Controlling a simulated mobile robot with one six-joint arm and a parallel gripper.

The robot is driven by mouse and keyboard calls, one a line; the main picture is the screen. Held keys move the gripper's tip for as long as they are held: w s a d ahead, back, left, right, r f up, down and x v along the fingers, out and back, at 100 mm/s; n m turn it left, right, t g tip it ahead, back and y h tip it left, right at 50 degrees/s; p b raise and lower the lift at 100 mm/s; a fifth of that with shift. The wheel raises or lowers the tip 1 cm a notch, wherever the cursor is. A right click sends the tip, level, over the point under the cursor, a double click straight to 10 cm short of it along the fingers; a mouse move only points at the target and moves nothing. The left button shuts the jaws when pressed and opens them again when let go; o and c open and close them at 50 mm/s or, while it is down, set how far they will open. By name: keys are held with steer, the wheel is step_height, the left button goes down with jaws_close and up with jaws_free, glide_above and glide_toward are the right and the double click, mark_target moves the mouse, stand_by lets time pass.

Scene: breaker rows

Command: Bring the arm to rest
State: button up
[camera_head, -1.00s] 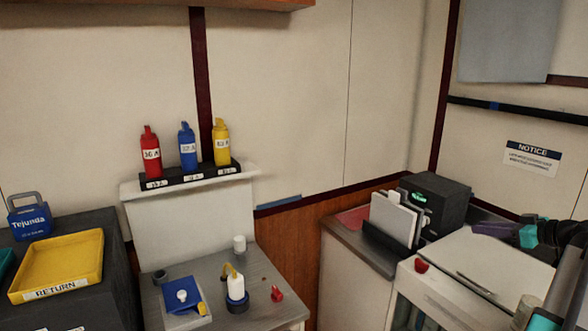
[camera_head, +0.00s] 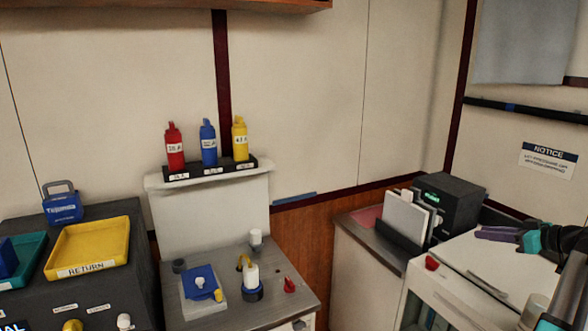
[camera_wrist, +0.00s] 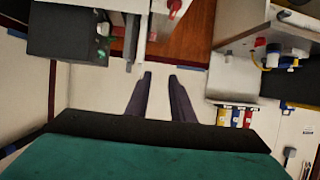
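My gripper (camera_head: 482,234) shows at the right of the head view, with purple fingers and a teal part behind them. It is held out sideways over the white-topped cabinet (camera_head: 505,258), pointing left. In the wrist view its two dark purple fingers (camera_wrist: 160,76) stand apart with nothing between them, so it is open and empty. The fingertips seem clear of any surface. The rest of my arm runs out of the head view at the right edge.
A black device (camera_head: 447,200) and upright white panels (camera_head: 404,218) stand near my gripper. Further left are a grey bench (camera_head: 225,312), a shelf with red (camera_head: 174,150), blue (camera_head: 208,147) and yellow (camera_head: 240,142) tagged bottle-like items, and a yellow RETURN tray (camera_head: 88,268).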

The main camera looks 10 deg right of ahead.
steer(key=w+a+f+n+g+y, duration=0.1)
steer(key=w+a+f+g+y, duration=0.1)
steer(key=w+a+f, duration=0.6)
steer(key=w+a+f+n+g+y, duration=0.15)
steer(key=w+a+f, duration=0.35)
steer(key=a+f, duration=0.7)
steer(key=s+a+f+g+y, duration=0.1)
steer(key=s+a+f+g, duration=0.15)
steer(key=a+f, duration=0.9)
steer(key=s+a+f+g+y, duration=0.1)
steer(key=s+a+f+g, duration=0.15)
steer(key=a+f, duration=0.9)
steer(key=s+a+f+g+h, duration=0.1)
steer(key=s+a+f+g, duration=0.3)
steer(key=s+a+f, duration=0.45)
steer(key=s+a+f+g+h, duration=0.2)
steer(key=s+a+f+g, duration=0.3)
steer(key=s+a, duration=0.55)
steer(key=s+f+g+h, duration=0.1)
steer(key=s+f+h, duration=0.35)
steer(key=s, duration=0.75)
steer(key=s+d+f+m+h, duration=0.2)
steer(key=s+d+m, duration=0.3)
steer(key=d, duration=0.2)
steer(key=shift+d+f+m, duration=0.2)
steer(key=shift+d+m, duration=0.15)
